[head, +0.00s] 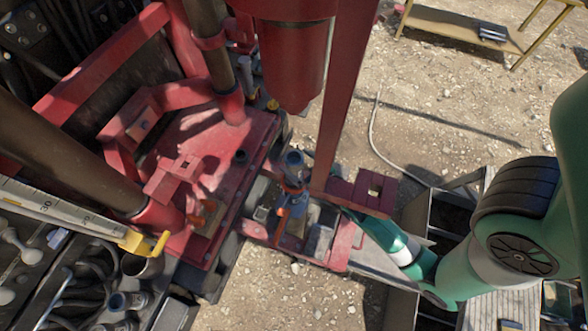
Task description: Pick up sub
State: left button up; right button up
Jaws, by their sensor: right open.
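My right arm comes in from the right and passes under a red bracket. My right gripper (306,186) is at its far end, largely hidden behind a red upright post; it is open. A short blue-grey cylinder (293,162), which looks like the sub, stands roughly upright just left of that post. The gripper is close beside this cylinder; whether they touch cannot be told. Orange and blue parts (285,212) show just below the cylinder. My left gripper is not in view.
The red post (344,90) and its bracket (366,193) stand close to my right arm. A red rig deck (215,150) with dark pipes fills the left. Metal bins (443,215) lie at the right. A yellow-framed table (455,27) stands at the back on open gravel.

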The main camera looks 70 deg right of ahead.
aim_at(289, 155)
jog(key=x, duration=0.5)
jog(key=shift+w+r, duration=0.1)
jog(key=c, duration=1.6)
jog(key=shift+r, duration=0.2)
